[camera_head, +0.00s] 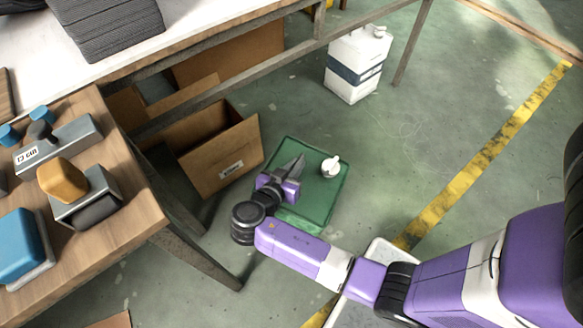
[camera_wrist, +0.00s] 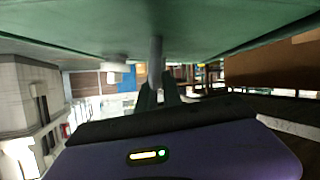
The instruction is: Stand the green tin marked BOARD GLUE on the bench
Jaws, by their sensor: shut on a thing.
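A green square tin (camera_head: 318,213) with a white cap (camera_head: 331,167) is seen from above, over or on the floor, in the middle of the head view. No lettering on it is readable. My gripper (camera_head: 298,168) is over its top and shut on a part of it. In the wrist view a thin grey post, apparently the tin's handle (camera_wrist: 155,60), meets my gripper's fingers (camera_wrist: 158,92), and the green surface fills the top. Whether the tin touches the floor cannot be told. A wooden bench (camera_head: 142,217) stands at the left.
Grey and blue items and a tan block crowd the wooden bench. A white-topped table (camera_head: 40,52) with a dark stack is behind. An open cardboard box (camera_head: 222,160) sits left of the tin. A white jug (camera_head: 354,75) stands at the back. The floor at right, with a yellow line (camera_head: 485,153), is clear.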

